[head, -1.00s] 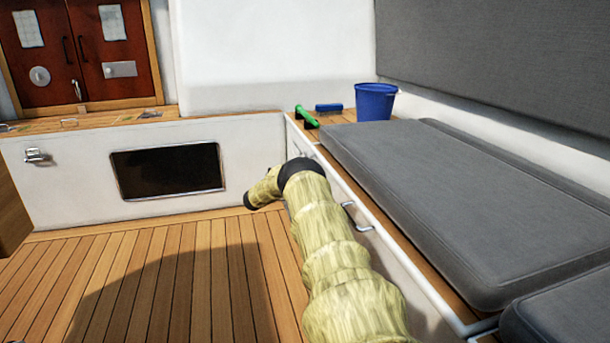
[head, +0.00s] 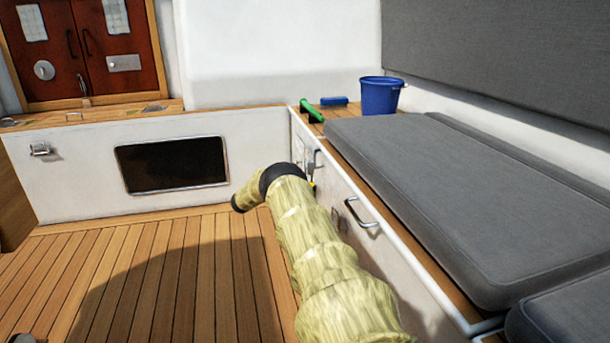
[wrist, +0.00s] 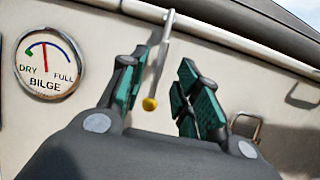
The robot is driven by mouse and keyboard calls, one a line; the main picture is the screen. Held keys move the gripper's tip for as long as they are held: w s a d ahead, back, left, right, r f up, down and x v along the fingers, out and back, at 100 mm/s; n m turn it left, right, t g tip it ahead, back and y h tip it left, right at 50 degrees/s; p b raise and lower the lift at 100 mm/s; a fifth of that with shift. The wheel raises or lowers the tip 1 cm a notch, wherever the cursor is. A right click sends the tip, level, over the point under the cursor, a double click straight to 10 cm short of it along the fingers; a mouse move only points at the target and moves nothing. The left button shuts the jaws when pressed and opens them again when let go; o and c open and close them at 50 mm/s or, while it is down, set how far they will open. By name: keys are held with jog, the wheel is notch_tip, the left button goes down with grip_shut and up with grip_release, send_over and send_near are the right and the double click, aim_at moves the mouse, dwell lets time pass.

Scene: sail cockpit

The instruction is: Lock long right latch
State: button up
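A long metal lever (wrist: 163,55) with a yellow ball at its end hangs on the white side panel in the wrist view. I take it to be the long latch. In the head view the lever (head: 312,160) shows just beyond my arm, with a bit of yellow low on it. My gripper (wrist: 160,85) is open in the wrist view, its teal-padded fingers apart. The lever appears in the gap, nearer the left finger; I cannot tell whether it is between the fingers in depth. The gripper is hidden in the head view.
A round bilge gauge (wrist: 47,66) is left of the lever. A metal loop (wrist: 247,124) is partly behind the right finger. A bench with grey cushions (head: 430,190), a metal handle (head: 361,213) and a blue bucket (head: 380,95) are at right. The wooden floor (head: 120,270) is clear.

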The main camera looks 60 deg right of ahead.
jog(key=v, duration=0.5)
jog(key=shift+d+f, duration=0.1)
jog(key=shift+f, duration=0.25)
jog(key=shift+r, duration=0.15)
